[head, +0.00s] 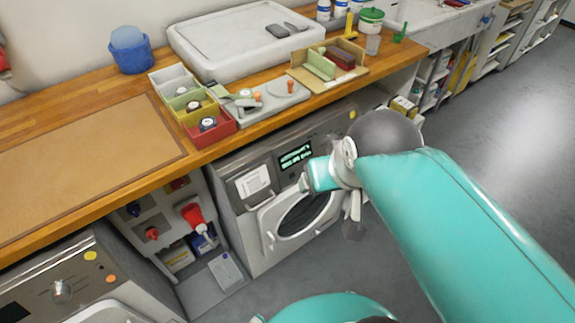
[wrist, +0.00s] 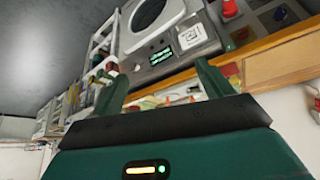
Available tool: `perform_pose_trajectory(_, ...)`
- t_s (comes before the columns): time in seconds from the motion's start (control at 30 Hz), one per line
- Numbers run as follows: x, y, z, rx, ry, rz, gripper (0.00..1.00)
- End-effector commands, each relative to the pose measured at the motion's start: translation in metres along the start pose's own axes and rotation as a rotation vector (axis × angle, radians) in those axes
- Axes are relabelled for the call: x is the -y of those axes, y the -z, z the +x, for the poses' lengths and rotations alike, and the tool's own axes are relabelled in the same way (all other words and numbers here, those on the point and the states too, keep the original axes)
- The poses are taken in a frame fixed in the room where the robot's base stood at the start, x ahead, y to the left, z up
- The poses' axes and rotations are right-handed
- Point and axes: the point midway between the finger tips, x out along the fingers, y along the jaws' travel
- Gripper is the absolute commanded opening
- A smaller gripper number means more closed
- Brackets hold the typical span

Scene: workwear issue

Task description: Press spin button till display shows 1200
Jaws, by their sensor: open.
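The washing machine (head: 257,222) stands under the counter, its round door facing out. Its dark display (head: 295,156) shows green text too small to read; the display is also at the top of the wrist view (wrist: 160,52), where the scene appears upside down. Small controls lie on the panel beside the display, but I cannot tell which is the spin button; my arm covers part of the panel's right side in the head view. My gripper (wrist: 160,82) is open and empty in the wrist view, its two dark green fingers apart. It is in front of the machine, with no visible contact.
The wooden counter (head: 85,95) overhangs the machine and carries a divided tray (head: 222,128), a blue tub (head: 130,52) and a large white tray (head: 240,42). Grey floor is free at right.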

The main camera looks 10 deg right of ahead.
Motion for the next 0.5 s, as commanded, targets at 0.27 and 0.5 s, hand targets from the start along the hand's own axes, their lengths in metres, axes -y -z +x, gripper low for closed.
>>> perform_pose_trajectory(0.27,0.0000,0.0000,0.0000,0.000,0.000,0.000,0.23)
perform_pose_trajectory(0.5,0.0000,0.0000,0.0000,0.000,0.000,0.000,0.00)
